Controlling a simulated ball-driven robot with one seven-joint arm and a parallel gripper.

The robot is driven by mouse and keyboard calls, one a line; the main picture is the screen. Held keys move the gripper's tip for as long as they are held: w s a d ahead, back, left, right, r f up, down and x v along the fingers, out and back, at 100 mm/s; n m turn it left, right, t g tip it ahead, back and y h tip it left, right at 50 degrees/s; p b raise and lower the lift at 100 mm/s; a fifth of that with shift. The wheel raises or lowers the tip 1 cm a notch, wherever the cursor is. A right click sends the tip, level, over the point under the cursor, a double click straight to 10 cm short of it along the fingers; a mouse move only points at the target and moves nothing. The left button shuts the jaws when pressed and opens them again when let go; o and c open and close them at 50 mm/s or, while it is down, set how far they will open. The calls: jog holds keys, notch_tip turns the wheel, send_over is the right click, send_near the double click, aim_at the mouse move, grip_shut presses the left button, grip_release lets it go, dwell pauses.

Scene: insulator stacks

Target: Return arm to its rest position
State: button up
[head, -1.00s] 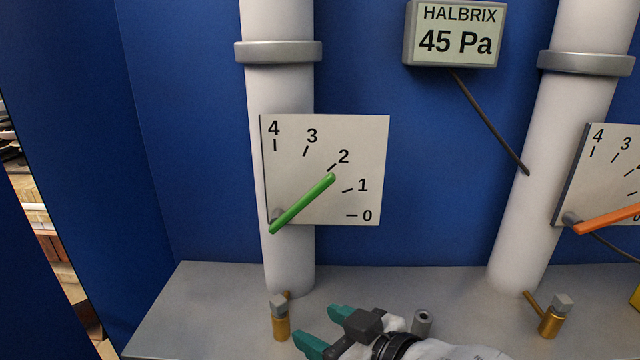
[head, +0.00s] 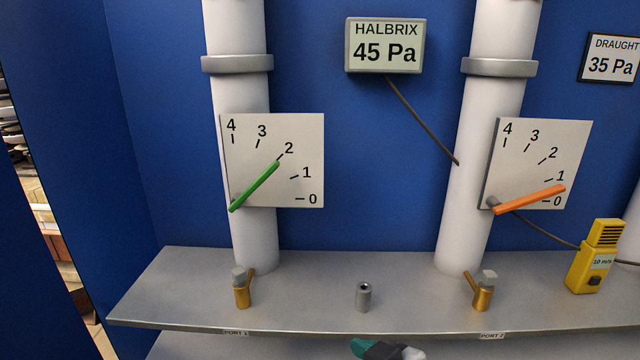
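My gripper (head: 362,347) shows only in part at the bottom edge of the head view, in front of and below the shelf's front edge. A teal finger and some dark and white parts are visible. The rest of it and most of my arm are out of the picture, so its opening cannot be judged. Nothing held is visible.
The grey shelf (head: 400,313) carries brass port fittings at left (head: 241,290) and right (head: 483,293), a small grey cylinder (head: 363,296) and a yellow meter (head: 596,258). White pipes bear dials with a green lever (head: 254,187) and an orange lever (head: 530,199).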

jog(key=s+d+f+m+g+h, duration=0.3)
jog(key=s+d+f, duration=0.5)
jog(key=d+f, duration=0.15)
jog(key=s+d+f+m+g+h, duration=0.2)
jog(key=s+d+f+m+h, duration=0.1)
jog(key=s+d+f, duration=0.65)
jog(key=s+d+f+m+g+h, duration=0.2)
jog(key=s+f, duration=0.4)
jog(key=s, duration=0.3)
jog(key=shift+s+d+g, duration=0.15)
jog(key=shift+d+g, duration=0.55)
jog(key=shift+d, duration=0.35)
